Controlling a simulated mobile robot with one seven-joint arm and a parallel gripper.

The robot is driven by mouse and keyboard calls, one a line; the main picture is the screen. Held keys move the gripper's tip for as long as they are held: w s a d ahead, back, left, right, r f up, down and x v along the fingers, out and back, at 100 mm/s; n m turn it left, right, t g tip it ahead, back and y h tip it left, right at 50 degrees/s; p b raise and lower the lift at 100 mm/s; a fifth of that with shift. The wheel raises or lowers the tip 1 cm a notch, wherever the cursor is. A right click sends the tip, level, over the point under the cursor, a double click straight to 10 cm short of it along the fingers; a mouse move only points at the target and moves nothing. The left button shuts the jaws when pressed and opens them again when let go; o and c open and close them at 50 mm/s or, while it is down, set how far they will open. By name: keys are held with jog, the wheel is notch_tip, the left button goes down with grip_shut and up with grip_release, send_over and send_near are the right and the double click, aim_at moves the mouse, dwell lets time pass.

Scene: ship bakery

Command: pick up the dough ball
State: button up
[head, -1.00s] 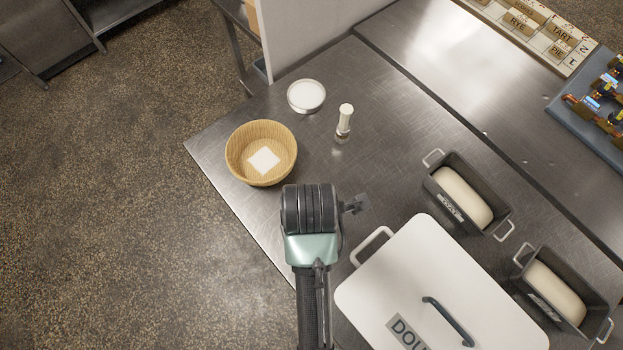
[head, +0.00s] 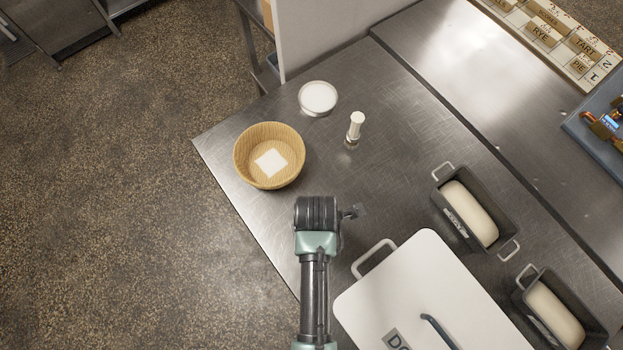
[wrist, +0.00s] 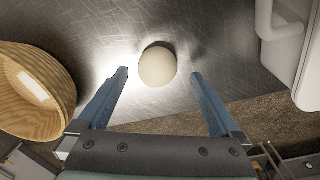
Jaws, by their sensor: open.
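The dough ball (wrist: 158,65) is a pale round ball on the steel table. It shows in the wrist view just beyond and between my fingertips, apart from both. In the head view it is not visible; my arm appears to cover that spot. My gripper (wrist: 160,75) is open and empty, with one blue finger to each side of the ball's line. In the head view my wrist is above the table, between the basket and the white lidded box, with the fingers mostly hidden.
A white-lidded box (head: 400,290) with a handle is at the right. Beyond are a round white dish (head: 318,97), a small bottle (head: 355,128) and two loaf tins (head: 500,225) with dough.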

jog(key=shift+w+f, duration=0.15)
jog(key=shift+f, duration=0.4)
jog(key=shift+w+f, duration=0.15)
jog(key=shift+f, duration=0.85)
jog(key=c, duration=1.4)
jog(key=shift+r, duration=0.15)
